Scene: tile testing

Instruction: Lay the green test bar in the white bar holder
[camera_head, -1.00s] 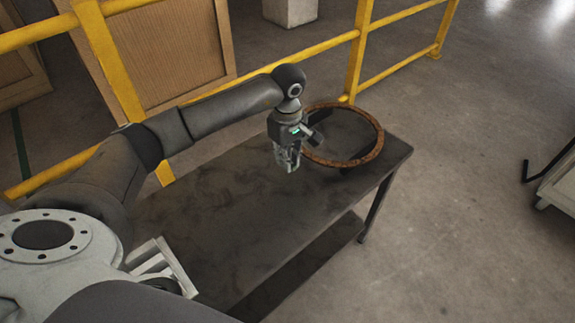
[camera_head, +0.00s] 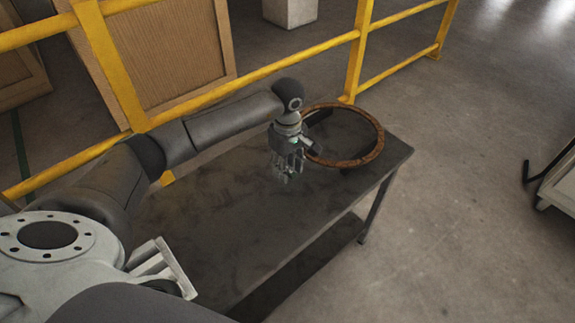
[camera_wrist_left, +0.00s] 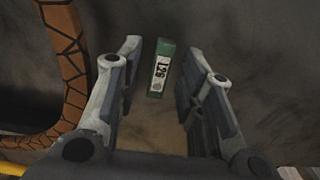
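The green test bar (camera_wrist_left: 161,67) shows in the left wrist view with a white label on its face. It lies on the dark table, between and a little beyond my open fingers. In the head view I cannot make it out; my left gripper (camera_head: 285,176) covers that spot. The left gripper points down, low over the table. In the left wrist view its fingers (camera_wrist_left: 158,84) are spread, with nothing between the pads. A white frame (camera_head: 165,266), which looks like the bar holder, stands at the table's near left end, partly hidden by my arm. My right gripper is not in view.
A rusty brown ring (camera_head: 379,146) lies on the dark table (camera_head: 235,215) just right of the left gripper; it also shows in the left wrist view (camera_wrist_left: 68,62). A yellow railing (camera_head: 300,55) runs behind the table. The table's middle is clear.

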